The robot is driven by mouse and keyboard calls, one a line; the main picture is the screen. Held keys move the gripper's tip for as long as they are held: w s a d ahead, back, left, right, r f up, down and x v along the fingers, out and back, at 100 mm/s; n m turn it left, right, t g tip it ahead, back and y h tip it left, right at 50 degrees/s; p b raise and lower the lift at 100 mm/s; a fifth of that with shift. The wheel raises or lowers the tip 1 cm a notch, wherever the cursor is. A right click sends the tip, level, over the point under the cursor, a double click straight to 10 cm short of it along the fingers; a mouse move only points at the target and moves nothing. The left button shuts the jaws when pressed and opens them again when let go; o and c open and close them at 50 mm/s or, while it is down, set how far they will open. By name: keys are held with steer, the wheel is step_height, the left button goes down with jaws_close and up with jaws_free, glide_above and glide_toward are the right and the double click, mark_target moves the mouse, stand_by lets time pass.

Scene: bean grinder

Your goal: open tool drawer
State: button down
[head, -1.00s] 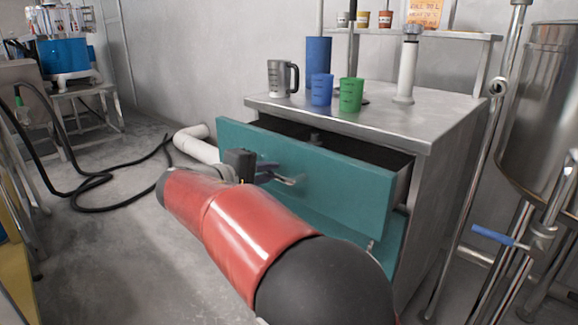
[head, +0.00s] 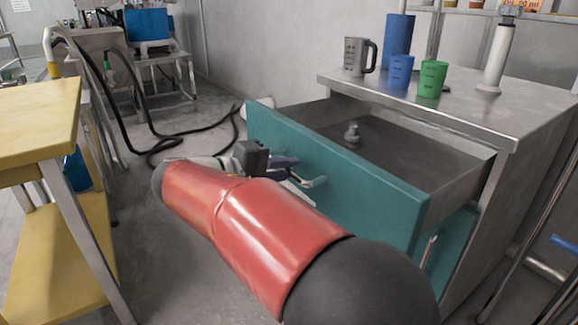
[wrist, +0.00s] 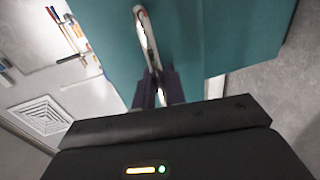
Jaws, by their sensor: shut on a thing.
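The tool drawer (head: 345,185) has a teal front and a grey metal inside. It stands well out from the metal cabinet (head: 520,150). My gripper (head: 296,172) is at the handle on the drawer front, partly hidden behind my red arm. In the wrist view my gripper (wrist: 158,88) has its dark fingers shut on the silver drawer handle (wrist: 146,35), with the teal drawer front (wrist: 215,35) behind it. A small grey metal object (head: 352,133) sits inside the drawer.
A grey jug (head: 357,57), blue cup (head: 401,71) and green cup (head: 431,78) stand on the cabinet top. A second teal drawer (head: 447,250) is below. A yellow table (head: 38,125) stands at left. Black hoses (head: 170,140) lie on the floor behind.

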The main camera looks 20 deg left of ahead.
steer(key=shift+f, duration=0.1)
steer(key=c, duration=1.6)
jaws_free()
steer(key=shift+o, duration=0.2)
steer(key=p+v, duration=0.1)
steer(key=v, duration=0.6)
steer(key=shift+s+a, duration=0.2)
steer(key=shift+s, duration=0.1)
